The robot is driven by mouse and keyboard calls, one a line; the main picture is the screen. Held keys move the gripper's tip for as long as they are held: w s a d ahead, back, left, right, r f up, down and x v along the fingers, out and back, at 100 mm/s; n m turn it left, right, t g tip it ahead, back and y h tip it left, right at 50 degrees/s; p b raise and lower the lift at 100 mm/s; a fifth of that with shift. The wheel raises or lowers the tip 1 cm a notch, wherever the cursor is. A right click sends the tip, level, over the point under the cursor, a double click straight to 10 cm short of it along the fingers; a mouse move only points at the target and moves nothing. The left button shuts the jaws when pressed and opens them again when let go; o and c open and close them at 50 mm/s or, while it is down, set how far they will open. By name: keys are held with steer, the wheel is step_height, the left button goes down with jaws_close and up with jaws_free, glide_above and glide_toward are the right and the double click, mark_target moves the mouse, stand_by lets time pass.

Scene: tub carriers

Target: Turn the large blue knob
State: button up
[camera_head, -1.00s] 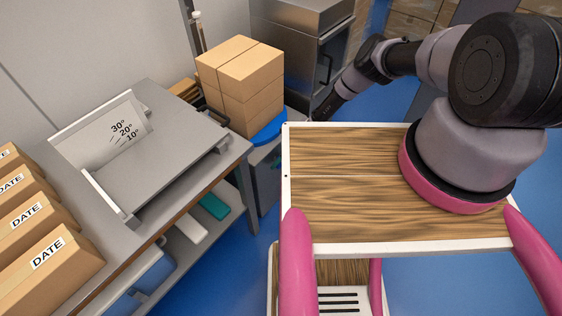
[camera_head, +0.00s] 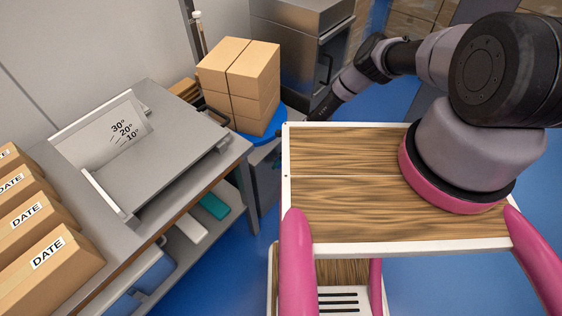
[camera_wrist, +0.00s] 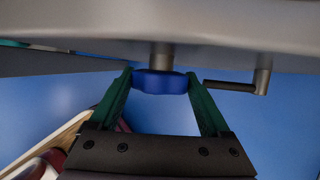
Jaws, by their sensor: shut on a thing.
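The large blue knob (camera_wrist: 160,83) hangs on a short grey shaft below a grey surface in the wrist view. My gripper (camera_wrist: 160,76) has its two green fingers on either side of the knob and is shut on it. In the head view, my arm reaches toward the blue round platform (camera_head: 264,129) under the box stack. The fingers and the knob are hidden there.
A bent crank handle (camera_wrist: 238,86) hangs just right of the knob. Stacked cardboard boxes (camera_head: 240,85) stand on the blue platform. A grey bench (camera_head: 150,95) with an angle-marked plate (camera_head: 105,130) and a row of DATE boxes (camera_head: 50,260) fills the left.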

steer(key=t+h, duration=0.2)
steer(key=n+t+h, duration=0.1)
steer(key=t, duration=0.1)
steer(key=shift+s+a, duration=0.25)
steer(key=shift+a, duration=0.05)
steer(key=shift+n+t+h, duration=0.3)
steer(key=shift+t+h, duration=0.6)
steer(key=shift+t, duration=0.3)
steer(key=shift+f+t+h, duration=0.1)
steer(key=shift+t+h, duration=0.2)
steer(key=shift+t, duration=0.3)
steer(key=shift+d, duration=0.1)
steer(key=o, duration=1.2)
steer(key=shift+s, duration=0.1)
steer(key=v, duration=0.7)
